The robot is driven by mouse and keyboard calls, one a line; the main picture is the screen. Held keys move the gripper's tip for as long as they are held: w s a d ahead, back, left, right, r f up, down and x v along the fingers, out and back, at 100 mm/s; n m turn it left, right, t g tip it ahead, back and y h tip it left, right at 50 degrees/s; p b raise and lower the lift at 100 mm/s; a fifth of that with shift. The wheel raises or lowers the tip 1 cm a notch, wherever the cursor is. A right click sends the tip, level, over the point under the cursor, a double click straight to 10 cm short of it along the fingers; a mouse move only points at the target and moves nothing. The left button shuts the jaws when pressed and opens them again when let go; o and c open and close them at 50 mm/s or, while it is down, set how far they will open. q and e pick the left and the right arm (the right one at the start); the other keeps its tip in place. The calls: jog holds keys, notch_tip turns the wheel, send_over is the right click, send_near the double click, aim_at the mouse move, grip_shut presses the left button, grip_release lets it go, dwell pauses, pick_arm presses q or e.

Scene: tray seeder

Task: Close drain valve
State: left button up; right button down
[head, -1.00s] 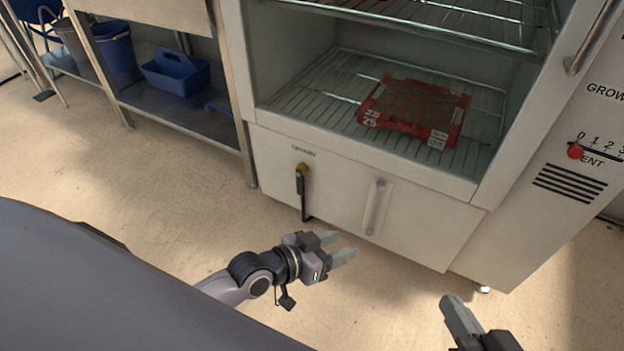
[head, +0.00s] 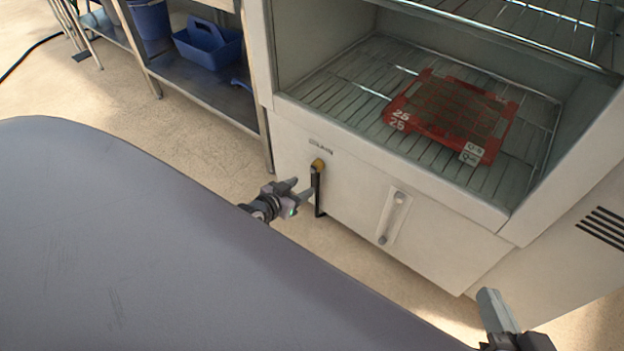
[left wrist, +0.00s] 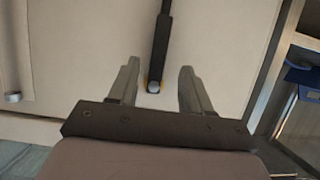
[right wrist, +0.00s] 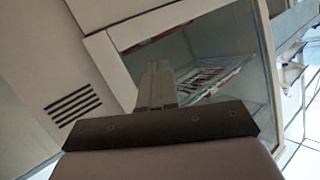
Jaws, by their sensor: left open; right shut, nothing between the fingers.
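The drain valve on the white cabinet's lower front has a brass body (head: 318,165) and a black lever handle (head: 316,190) that hangs down along the panel. My left gripper (head: 303,187) is open at the valve, just left of the handle in the head view. I see no contact. My right gripper (head: 488,300) is shut and empty at the lower right, in front of the cabinet; its fingers also show in the right wrist view (right wrist: 156,75).
A sight-tube fitting (head: 393,217) sits on the panel right of the valve. A red tray (head: 425,82) lies on the wire shelf (head: 350,98) above. A metal bench (head: 215,105) with a blue caddy (head: 210,48) stands left. The floor between bench and my body is clear.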

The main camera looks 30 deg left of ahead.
aim_at(313, 181)
pick_arm(q)
jog(key=b+x, duration=0.3)
jog(key=x, duration=0.1)
jog(key=shift+w+f, duration=0.1)
jog(key=shift+f, duration=0.1)
jog(key=shift+w+d+b, duration=0.1)
jog(key=shift+w+b, duration=0.3)
jog(key=shift+w, duration=0.2)
pick_arm(e)
jog(key=shift+s+d+r+n+t+h, duration=0.1)
jog(key=shift+s+d+n+t+h, duration=0.1)
jog(key=shift+d+n+t, duration=0.35)
jog(key=shift+s+d+n+t+h, duration=0.15)
jog(key=shift+d+n+t+h, duration=0.1)
jog(key=shift+d+t, duration=0.35)
jog(key=shift+d, duration=0.1)
pick_arm(q)
grip_shut()
